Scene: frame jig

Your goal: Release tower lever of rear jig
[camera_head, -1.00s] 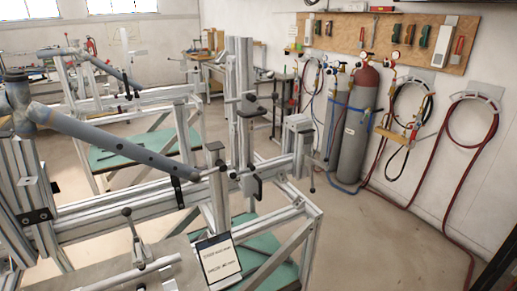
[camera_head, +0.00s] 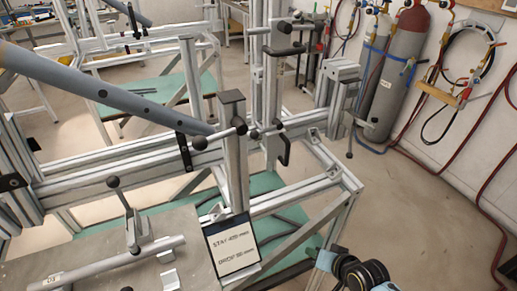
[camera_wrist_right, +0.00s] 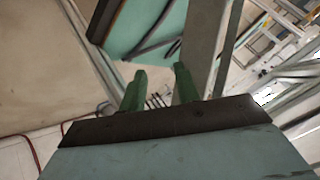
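An aluminium tower (camera_head: 273,75) stands behind the frame rail. It carries a dark upper clamp lever (camera_head: 284,27) and a lower black handle (camera_head: 285,150). A shorter post (camera_head: 233,150) stands in front, beside the end of a grey-blue tube (camera_head: 120,95). I cannot tell which lever is the rear jig's. My right gripper (camera_head: 327,260) is at the bottom right, below and apart from the levers. In the right wrist view its two green fingers (camera_wrist_right: 159,88) stand apart with nothing between them. My left gripper is not in view.
A label card (camera_head: 232,246) leans at the frame's front, close to my right gripper. A toggle clamp (camera_head: 130,215) stands on the front plate. Gas cylinders (camera_head: 398,75) and hoses line the right wall. The floor at right is clear.

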